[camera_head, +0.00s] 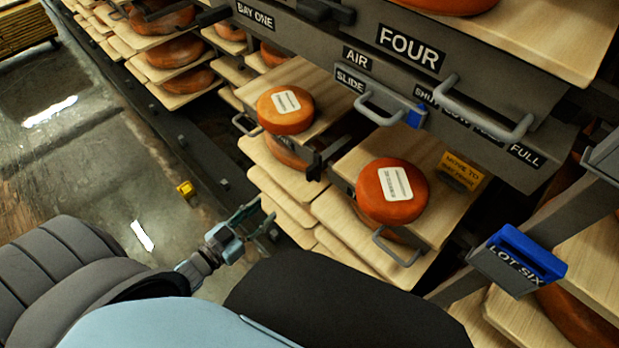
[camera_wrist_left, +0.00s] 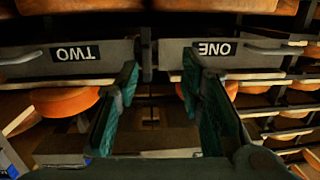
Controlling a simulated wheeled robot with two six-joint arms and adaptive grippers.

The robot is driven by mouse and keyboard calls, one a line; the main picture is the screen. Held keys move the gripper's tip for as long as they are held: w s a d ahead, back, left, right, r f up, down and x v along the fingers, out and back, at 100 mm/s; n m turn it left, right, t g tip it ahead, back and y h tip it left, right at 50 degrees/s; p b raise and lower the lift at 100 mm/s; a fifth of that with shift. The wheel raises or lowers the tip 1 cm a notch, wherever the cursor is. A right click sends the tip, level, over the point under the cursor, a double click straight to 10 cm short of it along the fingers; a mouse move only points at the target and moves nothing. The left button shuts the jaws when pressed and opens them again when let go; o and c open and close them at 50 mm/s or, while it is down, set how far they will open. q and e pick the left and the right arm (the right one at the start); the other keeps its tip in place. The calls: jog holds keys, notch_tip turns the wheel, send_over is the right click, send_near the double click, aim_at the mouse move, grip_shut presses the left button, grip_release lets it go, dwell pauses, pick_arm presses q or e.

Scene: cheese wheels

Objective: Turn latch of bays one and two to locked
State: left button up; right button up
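My left gripper (camera_head: 262,222) is low in front of the shelving in the head view, clear of the boards. In the left wrist view its two green-padded fingers (camera_wrist_left: 160,78) are spread, with nothing between them. The BAY ONE label (camera_head: 254,15) is at the top of the head view. My right gripper is not in view.
Orange cheese wheels (camera_head: 392,192) stand on wooden boards with grey pull handles (camera_head: 398,248). A panel marked FOUR (camera_head: 410,47) juts out above, with a slide handle (camera_head: 390,108). A blue LOT SIX holder (camera_head: 520,253) is at right. Open floor (camera_head: 90,150) lies at left.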

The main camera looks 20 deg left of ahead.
aim_at(307, 175)
pick_arm(q)
jog(key=shift+m+t+h, duration=0.4)
jog(key=shift+h, duration=0.3)
jog(key=r+x, duration=0.1)
jog(key=x, duration=0.4)
jog(key=d+r+b+x, duration=0.1)
jog(key=x, duration=0.4)
jog(key=r+x, duration=0.1)
jog(key=x, duration=0.4)
jog(key=shift+d+r, duration=0.1)
jog(key=shift+d, duration=0.2)
jog(key=shift+c, duration=0.4)
grip_shut()
